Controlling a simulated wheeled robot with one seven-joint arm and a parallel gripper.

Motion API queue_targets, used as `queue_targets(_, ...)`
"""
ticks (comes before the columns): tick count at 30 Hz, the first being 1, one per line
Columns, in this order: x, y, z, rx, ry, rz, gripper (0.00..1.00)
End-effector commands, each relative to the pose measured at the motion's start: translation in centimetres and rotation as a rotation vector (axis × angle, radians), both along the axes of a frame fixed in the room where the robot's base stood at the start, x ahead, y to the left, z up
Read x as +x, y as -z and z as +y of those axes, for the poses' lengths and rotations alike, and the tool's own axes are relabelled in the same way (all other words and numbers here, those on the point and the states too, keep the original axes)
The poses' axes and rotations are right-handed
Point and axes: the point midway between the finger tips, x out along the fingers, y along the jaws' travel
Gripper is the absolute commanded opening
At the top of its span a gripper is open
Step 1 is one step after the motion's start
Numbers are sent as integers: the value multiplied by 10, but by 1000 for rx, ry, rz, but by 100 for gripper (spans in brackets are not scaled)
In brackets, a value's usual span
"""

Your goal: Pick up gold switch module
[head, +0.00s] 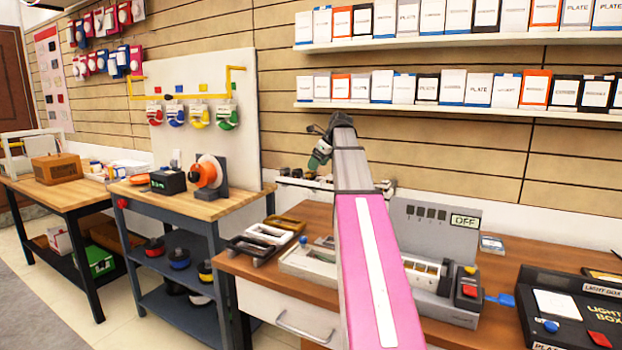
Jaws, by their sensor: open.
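My arm reaches up and away through the middle of the head view. My gripper (312,170) is at its far end, small, pointing down over the back of the brown workbench (505,268). It is open, with nothing visible held in it. No piece is clearly recognisable as the gold switch module. A gold-brown tray-like piece (287,222) lies on the bench's left side. Small cream and gold pieces (424,270) sit in the grey test unit (443,222), whose display reads OFF. My arm hides part of the bench middle and the unit's left side.
Dark trays (258,243) and a pale box (308,262) stand on the bench's left. A black light box (575,310) fills its right. A shelf of boxed plates (455,108) crosses the wall. A cart (195,205) stands left of the bench.

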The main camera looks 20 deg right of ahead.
Motion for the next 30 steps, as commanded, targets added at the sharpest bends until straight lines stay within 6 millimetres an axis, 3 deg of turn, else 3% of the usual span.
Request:
queue_targets(11, 21, 37, 17, 0, 0, 1, 79)
queue_targets(18, 22, 40, 18, -1, 0, 1, 79)
queue_targets(20, 22, 40, 18, -1, 0, 1, 62)
queue_targets(23, 22, 39, 18, -1, 0, 1, 30)
queue_targets(24, 22, 39, 18, -1, 0, 1, 25)
queue_targets(30, 22, 39, 18, 0, 0, 0, 25)
